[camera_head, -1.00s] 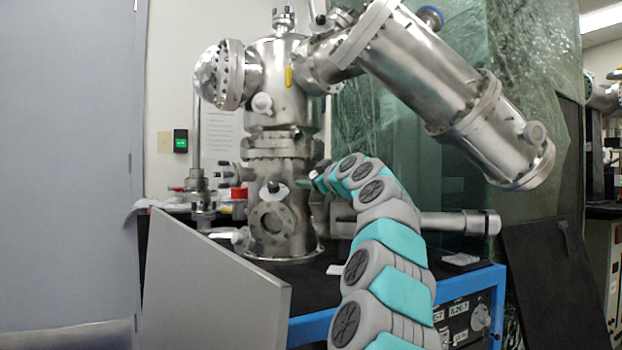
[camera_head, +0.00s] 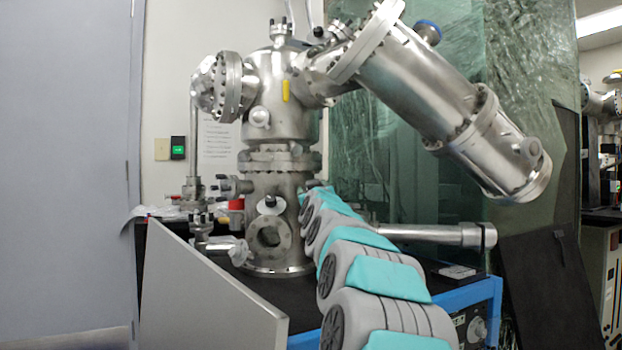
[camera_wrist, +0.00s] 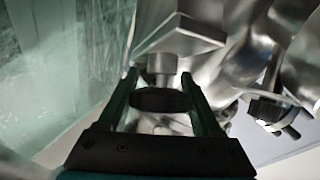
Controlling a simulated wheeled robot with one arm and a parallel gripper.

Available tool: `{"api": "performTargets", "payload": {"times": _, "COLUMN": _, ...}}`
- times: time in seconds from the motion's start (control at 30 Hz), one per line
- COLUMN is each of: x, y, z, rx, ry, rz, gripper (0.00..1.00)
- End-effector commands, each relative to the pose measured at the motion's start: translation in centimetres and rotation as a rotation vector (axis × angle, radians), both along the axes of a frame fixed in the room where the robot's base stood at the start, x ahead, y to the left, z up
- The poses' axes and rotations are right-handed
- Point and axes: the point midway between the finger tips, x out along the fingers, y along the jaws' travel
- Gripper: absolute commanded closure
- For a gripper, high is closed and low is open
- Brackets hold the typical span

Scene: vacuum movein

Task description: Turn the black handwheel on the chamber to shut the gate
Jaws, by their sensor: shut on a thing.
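The black handwheel (camera_wrist: 162,101) shows in the wrist view as a dark round rim between my two fingers. My gripper (camera_wrist: 159,82) is shut on it, with one finger on each side. A short metal stem (camera_wrist: 161,68) shows beyond the wheel. The steel chamber (camera_head: 287,215) stands upright on the bench in the head view. My arm reaches to its right side there, and hides the handwheel and my gripper. The gate itself is not visible.
A large steel cylinder (camera_head: 430,90) slants down to the right above my arm. A horizontal steel tube (camera_head: 430,235) extends to the right behind it. A grey panel (camera_head: 205,290) stands at the bench's front left. Green translucent sheeting (camera_head: 515,110) hangs behind.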

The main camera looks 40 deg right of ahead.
Motion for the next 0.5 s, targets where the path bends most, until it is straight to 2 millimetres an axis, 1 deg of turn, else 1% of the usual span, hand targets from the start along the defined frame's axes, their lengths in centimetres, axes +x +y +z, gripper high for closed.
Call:
{"api": "performTargets", "payload": {"times": 0.03, "x": -0.16, "y": -0.26, "z": 0.56, "rx": 0.009, "ry": -0.004, "rz": -0.023, "gripper": 0.89}}
{"api": "performTargets", "payload": {"times": 0.07, "x": -0.2, "y": -0.29, "z": 0.69, "rx": 0.014, "ry": -0.015, "rz": -0.036, "gripper": 0.89}}
{"api": "performTargets", "payload": {"times": 0.5, "x": -0.57, "y": -0.55, "z": 0.79, "rx": 0.105, "ry": -0.171, "rz": -0.208, "gripper": 0.89}}
